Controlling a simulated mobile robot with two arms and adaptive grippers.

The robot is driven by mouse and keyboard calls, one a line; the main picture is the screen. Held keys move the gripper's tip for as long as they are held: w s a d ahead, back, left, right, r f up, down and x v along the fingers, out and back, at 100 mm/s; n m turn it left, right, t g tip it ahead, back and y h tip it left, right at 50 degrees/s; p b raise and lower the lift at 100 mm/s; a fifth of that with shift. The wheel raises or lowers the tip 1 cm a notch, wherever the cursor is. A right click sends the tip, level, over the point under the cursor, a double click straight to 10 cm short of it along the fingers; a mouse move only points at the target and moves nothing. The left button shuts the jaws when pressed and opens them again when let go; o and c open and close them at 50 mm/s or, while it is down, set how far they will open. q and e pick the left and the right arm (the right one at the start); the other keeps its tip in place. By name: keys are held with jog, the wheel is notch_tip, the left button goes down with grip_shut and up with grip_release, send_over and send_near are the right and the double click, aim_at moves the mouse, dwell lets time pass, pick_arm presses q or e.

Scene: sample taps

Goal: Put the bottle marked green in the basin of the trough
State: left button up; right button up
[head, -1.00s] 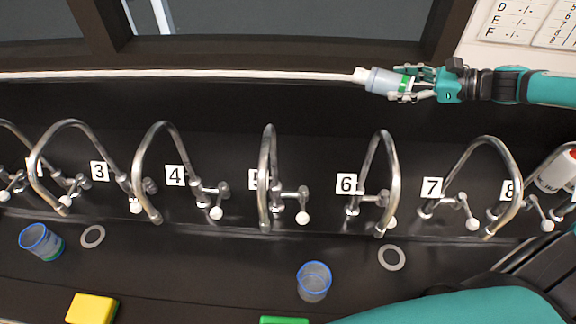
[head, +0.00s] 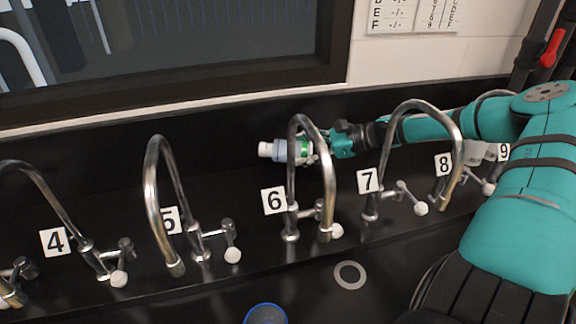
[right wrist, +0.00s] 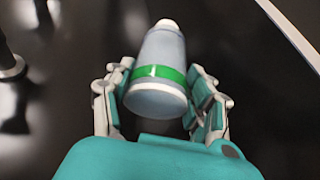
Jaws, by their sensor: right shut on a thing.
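The bottle marked green (head: 283,151) is pale with a white cap and a green band. My right gripper (head: 318,150) is shut on it and holds it lying sideways, behind tap 6 in the head view. The right wrist view shows the bottle (right wrist: 158,75) between both fingers of the gripper (right wrist: 160,100), cap pointing away. The trough (head: 290,275) is black, with a row of curved metal taps. Its basin cannot be clearly told apart from the dark surfaces. My left gripper is not in view.
Tap 6 (head: 296,180) stands in front of the bottle, with tap 5 (head: 151,185) and tap 7 (head: 378,165) on either side. A grey ring (head: 350,275) and a blue-rimmed cup (head: 265,314) are at the front. A window is behind.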

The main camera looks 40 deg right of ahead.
aim_at(302, 183)
notch_tip(302, 183, down, 3)
jog(key=shift+w+f+b, duration=0.1)
jog(key=shift+f+b, duration=0.1)
jog(key=shift+b, duration=0.3)
notch_tip(302, 183, down, 3)
jog(key=shift+r+b, duration=0.1)
jog(key=shift+b, duration=0.7)
jog(key=shift+f, duration=0.45)
jog(key=o, duration=1.5)
jog(key=shift+f, duration=0.1)
